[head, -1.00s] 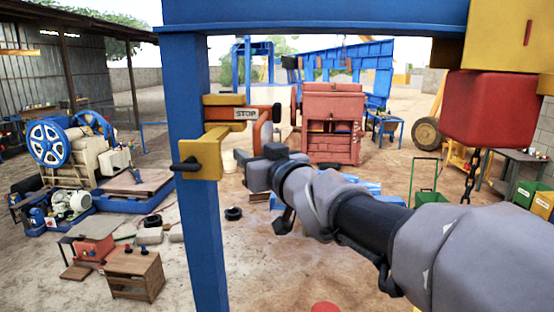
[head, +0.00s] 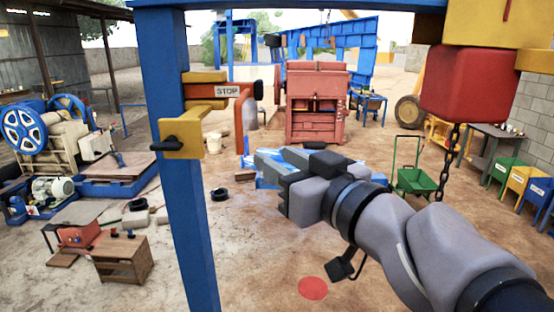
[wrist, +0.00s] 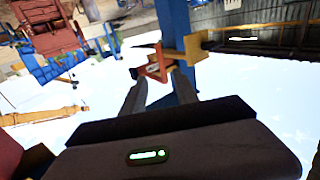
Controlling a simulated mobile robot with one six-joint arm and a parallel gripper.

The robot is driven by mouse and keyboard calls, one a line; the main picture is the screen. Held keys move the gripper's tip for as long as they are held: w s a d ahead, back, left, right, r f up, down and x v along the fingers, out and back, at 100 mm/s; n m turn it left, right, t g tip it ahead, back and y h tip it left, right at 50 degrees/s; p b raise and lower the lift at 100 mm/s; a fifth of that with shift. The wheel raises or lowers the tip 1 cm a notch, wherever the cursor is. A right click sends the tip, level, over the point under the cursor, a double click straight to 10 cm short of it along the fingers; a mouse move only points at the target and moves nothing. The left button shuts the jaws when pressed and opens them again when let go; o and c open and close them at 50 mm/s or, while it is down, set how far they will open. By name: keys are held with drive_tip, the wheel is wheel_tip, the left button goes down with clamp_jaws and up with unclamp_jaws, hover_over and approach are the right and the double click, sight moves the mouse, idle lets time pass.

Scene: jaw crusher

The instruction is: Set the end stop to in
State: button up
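The end stop (head: 240,92) is an orange bar with a STOP label, bent down at its right end. It sits in yellow brackets on a blue post (head: 190,220). A black handle (head: 184,142) sticks out from the lower yellow block (head: 214,118). My gripper (head: 264,163) is right of the post and below the bar, apart from both in the picture. In the wrist view my gripper (wrist: 160,92) has its two fingers spread with nothing between them. Beyond them are the orange end stop (wrist: 153,65) and the yellow bracket (wrist: 188,48), small and partly overlapped by the fingertips.
A blue beam (head: 300,3) runs overhead from the post. A red block (head: 462,85) with a chain hangs at the right. A red crusher (head: 316,100) and a green cart (head: 415,180) stand farther back. Open sandy ground (head: 260,260) lies below the arm.

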drive_tip(key=c, duration=0.4)
drive_tip(key=shift+d+f+m, duration=0.15)
drive_tip(key=shift+d+m, duration=0.05)
drive_tip(key=shift+m, duration=0.4)
drive_tip(key=shift+d+f+m, duration=0.15)
drive_tip(key=shift+m, duration=0.45)
drive_tip(key=shift+c, duration=1.4)
drive_tip(key=d+m, duration=0.1)
drive_tip(key=m, duration=0.2)
drive_tip(key=d+f+m+b, duration=0.1)
drive_tip(key=m, duration=0.3)
drive_tip(key=d+f+m, duration=0.1)
drive_tip(key=m, duration=0.3)
drive_tip(key=shift+w+b, duration=0.15)
drive_tip(key=shift+b, duration=0.25)
clamp_jaws()
drive_tip(key=w+a+m+b, duration=0.1)
drive_tip(key=w+a+m, duration=0.3)
drive_tip(key=w+a, duration=0.4)
drive_tip(key=shift+w+f+m, duration=0.3)
drive_tip(key=shift+w, duration=0.4)
